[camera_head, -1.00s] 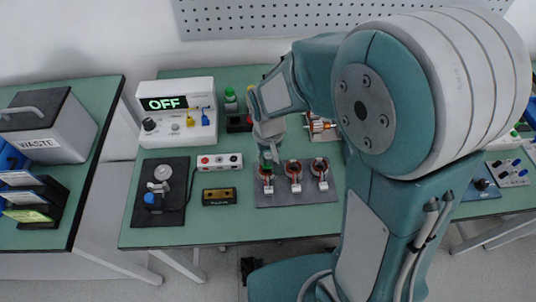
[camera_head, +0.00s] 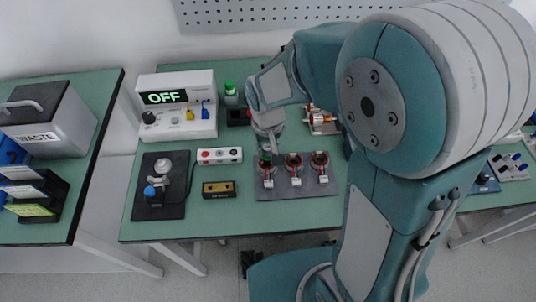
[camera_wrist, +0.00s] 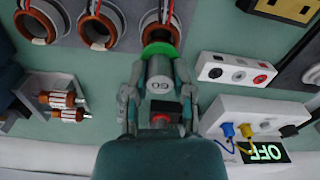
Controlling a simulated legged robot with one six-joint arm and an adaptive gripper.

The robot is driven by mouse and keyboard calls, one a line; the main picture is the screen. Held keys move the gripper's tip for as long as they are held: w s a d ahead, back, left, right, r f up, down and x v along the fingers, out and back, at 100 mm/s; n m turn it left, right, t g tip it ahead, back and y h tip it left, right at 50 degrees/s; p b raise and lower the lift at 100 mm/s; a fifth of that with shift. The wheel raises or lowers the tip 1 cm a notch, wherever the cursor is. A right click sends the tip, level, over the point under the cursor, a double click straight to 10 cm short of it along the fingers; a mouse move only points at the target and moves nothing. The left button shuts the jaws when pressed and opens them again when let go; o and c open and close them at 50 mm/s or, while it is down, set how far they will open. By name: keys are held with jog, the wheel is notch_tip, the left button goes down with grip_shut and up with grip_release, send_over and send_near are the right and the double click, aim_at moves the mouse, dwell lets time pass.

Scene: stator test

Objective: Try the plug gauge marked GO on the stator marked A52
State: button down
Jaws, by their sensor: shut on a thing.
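My gripper (camera_wrist: 160,92) is shut on a grey cylindrical plug gauge (camera_wrist: 160,72) marked GO, with a green ring near its far end. In the head view my gripper (camera_head: 267,142) is over the leftmost of three stators, with the gauge's green part (camera_head: 265,157) below it. That stator (camera_head: 266,170) also shows beyond the gauge in the wrist view (camera_wrist: 153,20). The gauge's far end overlaps its bore, and the depth is hidden. The middle stator (camera_head: 293,167) and right stator (camera_head: 319,165) stand beside it. The A52 mark is not readable.
The stators sit on a grey plate (camera_head: 293,188). Wound rotors (camera_head: 322,121) lie behind. A WASTE bin (camera_head: 48,120) stands on the left table.

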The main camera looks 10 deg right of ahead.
aim_at(267, 146)
jog(key=shift+r, duration=0.25)
jog(key=shift+r, duration=2.5)
